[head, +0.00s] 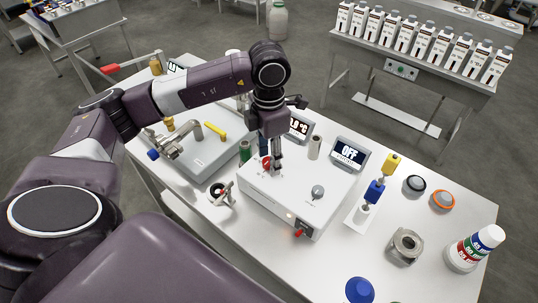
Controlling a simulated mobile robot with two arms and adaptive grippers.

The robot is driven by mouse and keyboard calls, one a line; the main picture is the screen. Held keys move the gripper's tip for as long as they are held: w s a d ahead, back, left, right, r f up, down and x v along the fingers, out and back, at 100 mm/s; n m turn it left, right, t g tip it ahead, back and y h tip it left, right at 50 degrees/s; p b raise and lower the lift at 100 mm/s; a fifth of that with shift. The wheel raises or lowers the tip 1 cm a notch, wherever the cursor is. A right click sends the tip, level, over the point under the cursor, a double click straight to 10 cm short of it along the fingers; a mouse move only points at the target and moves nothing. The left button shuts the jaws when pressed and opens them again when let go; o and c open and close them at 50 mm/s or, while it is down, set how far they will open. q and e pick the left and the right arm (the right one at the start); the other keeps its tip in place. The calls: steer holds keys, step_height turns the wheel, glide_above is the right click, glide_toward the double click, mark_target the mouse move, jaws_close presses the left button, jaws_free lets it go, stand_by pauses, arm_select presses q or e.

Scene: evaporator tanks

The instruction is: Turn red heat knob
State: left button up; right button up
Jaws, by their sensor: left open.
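The red heat knob (266,163) stands on top of the white control box (325,205), towards its far left corner. My left gripper (276,165) reaches down over it from above, with its fingertips at the knob. The gripper is open, and part of the knob is hidden behind the fingers. I cannot tell whether the fingers touch it. A grey knob (317,191) sits on the right part of the same box. My right gripper is not in view.
Behind the box are a partly hidden °C display (298,127) and a display reading OFF (349,154). A red-tipped part (299,233) sticks out of the box's front. A grey unit with valves (200,155) stands left; a steel fitting (405,245) and bottle (474,248) stand right.

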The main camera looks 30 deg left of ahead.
arm_select(q)
jaws_close()
steer(key=shift+w+f+m+b, duration=0.1)
steer(key=shift+f+m+b, duration=0.1)
steer(key=shift+m+b, duration=0.85)
steer(key=m+b, duration=0.4)
steer(key=b, duration=0.1)
steer(key=shift+m+b, duration=1.2)
steer(key=shift+m, duration=0.05)
steer(key=m+b, duration=0.2)
steer(key=m, duration=0.1)
steer(key=shift+r+m, duration=0.1)
steer(key=shift+m, duration=0.2)
steer(key=m+b, duration=0.1)
steer(key=m, duration=0.1)
steer(key=shift+r+m, duration=0.1)
steer(key=shift+m, duration=0.2)
steer(key=shift+m+b, duration=0.3)
steer(key=shift+m, duration=1.1)
